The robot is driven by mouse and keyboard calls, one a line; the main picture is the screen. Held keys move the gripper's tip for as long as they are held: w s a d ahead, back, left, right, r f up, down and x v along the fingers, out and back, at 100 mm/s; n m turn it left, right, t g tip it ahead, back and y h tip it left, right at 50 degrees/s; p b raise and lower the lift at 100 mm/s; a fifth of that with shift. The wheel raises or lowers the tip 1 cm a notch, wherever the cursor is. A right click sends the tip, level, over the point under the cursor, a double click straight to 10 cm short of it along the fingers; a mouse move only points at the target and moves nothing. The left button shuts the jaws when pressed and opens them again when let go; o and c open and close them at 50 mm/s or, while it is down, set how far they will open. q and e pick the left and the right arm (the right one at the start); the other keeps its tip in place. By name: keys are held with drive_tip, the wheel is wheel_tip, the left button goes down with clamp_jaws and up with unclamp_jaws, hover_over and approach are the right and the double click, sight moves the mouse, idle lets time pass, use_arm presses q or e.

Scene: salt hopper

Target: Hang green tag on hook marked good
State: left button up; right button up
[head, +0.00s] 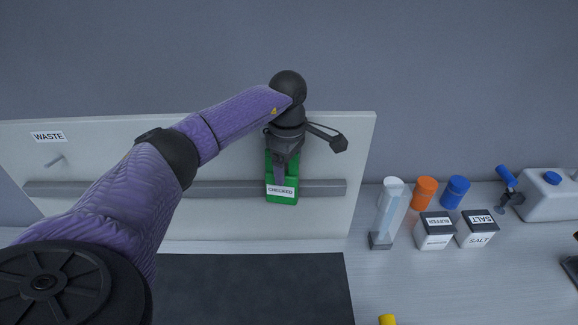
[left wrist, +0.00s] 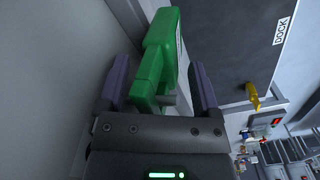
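The green tag (head: 283,197), with a white label reading CHECKED, is upright against the grey rail of the white board. My left gripper (head: 281,165) is in front of it and hides its middle. In the left wrist view the green tag (left wrist: 159,50) stands between the two purple fingers of my left gripper (left wrist: 162,75). The fingers are wide apart, with a visible gap on the right side of the tag. A hook (head: 55,161) sits under a WASTE sign (head: 48,136). No hook marked good shows; my left arm covers much of the board. My right gripper is not in view.
A dark mat (head: 255,290) lies in front of the board. To the right stand a clear cylinder (head: 390,208), orange (head: 424,192) and blue (head: 455,191) containers, and BUFFER (head: 434,232) and SALT (head: 477,230) boxes. A DOCK label (left wrist: 282,31) shows in the left wrist view.

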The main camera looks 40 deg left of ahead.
use_arm(q)
wheel_tip(320, 180, up, 10)
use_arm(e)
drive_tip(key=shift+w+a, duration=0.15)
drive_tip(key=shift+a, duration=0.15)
